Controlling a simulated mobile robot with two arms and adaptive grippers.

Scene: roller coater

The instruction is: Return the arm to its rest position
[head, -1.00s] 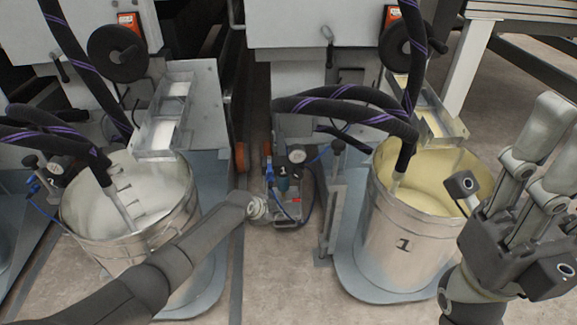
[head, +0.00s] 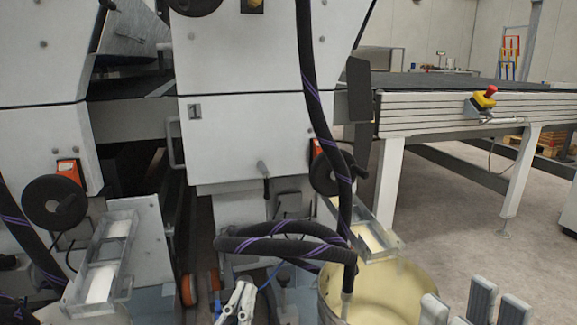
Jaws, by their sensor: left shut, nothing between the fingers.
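My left gripper (head: 237,301) shows at the bottom edge in the head view, left of centre. Its pale fingers point up and are shut with nothing between them. My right gripper (head: 458,304) shows only its grey fingertips at the bottom right. They stand apart, open and empty, close to the right side of a metal bucket (head: 329,299) of cream-coloured liquid. The rest of both arms is below the picture.
Black hoses with purple stripes (head: 312,90) hang into the bucket between the grippers. The coating machine's white body (head: 245,135) rises behind. A conveyor table (head: 450,118) with a red emergency button (head: 485,97) stands at right.

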